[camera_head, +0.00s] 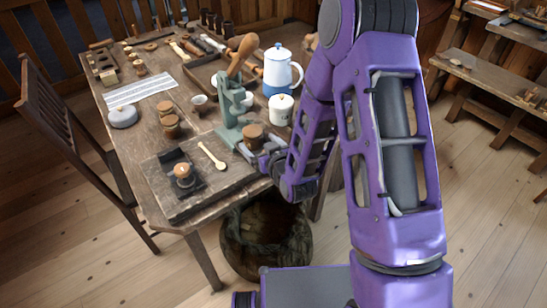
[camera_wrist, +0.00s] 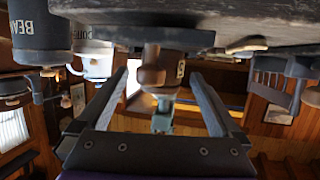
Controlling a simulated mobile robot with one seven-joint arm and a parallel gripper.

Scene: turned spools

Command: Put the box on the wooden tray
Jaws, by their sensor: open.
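No thing is plainly marked as the box. A small brown turned wooden container (camera_head: 253,132) near the table's right front edge may be it. In the wrist view, which is upside down, a brown, tan-sided piece (camera_wrist: 152,75) shows between my fingers. My gripper (camera_head: 257,153) is low by the front right table edge, close to the container; its fingers (camera_wrist: 160,85) are apart, with no visible grip on anything. A dark wooden tray (camera_head: 205,67) lies behind the green press, partly hidden by it.
A green press (camera_head: 232,105) stands just behind the container. A white lidded canister (camera_head: 281,112) and a blue-white pot (camera_head: 278,72) stand to its right. A thick board (camera_head: 220,182) holds a wooden spoon (camera_head: 211,156) and a dark holder. A basket (camera_head: 265,240) stands below.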

